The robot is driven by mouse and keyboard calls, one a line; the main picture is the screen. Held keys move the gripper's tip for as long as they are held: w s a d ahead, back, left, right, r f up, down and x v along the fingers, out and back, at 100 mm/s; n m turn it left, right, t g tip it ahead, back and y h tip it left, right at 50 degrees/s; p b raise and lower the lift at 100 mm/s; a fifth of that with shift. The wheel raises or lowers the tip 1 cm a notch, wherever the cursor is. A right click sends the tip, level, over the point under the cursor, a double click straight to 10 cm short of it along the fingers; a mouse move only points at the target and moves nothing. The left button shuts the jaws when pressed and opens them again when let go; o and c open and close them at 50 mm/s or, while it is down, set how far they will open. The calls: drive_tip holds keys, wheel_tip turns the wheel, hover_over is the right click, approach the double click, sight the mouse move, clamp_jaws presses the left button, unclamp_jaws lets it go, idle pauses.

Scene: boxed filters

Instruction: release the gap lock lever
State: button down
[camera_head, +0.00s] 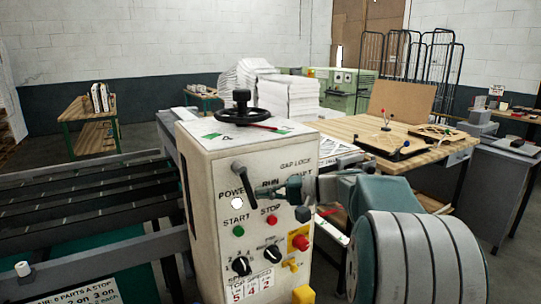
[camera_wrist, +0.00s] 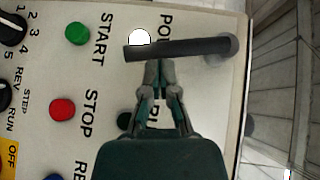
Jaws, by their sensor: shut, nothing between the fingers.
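The lever is a dark bar (camera_wrist: 180,49) on the front panel of the cream control box. Its round pivot is at the right end in the wrist view, and its free end lies beside the white power light. In the head view the lever (camera_head: 240,172) hangs down and slightly right from its pivot, left of my gripper. My gripper (camera_wrist: 160,72) is shut and empty, its fingertips close beside the bar; I cannot tell if they touch it. In the head view my gripper (camera_head: 282,191) reaches in from the right. The words GAP LOCK are printed at the panel's upper right.
The control box (camera_head: 212,195) also carries a green start button (camera_head: 238,230), a red stop button (camera_head: 272,219), dials and a red emergency button (camera_head: 300,242). A black handwheel (camera_head: 242,116) is on top. A conveyor (camera_head: 80,205) lies left, and a wooden table (camera_head: 385,135) stands behind right.

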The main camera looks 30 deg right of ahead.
drive_tip(key=shift+a+f+m+y, duration=0.35)
drive_tip(key=shift+a+y, duration=0.15)
drive_tip(key=shift+a, duration=0.25)
idle(0.4)
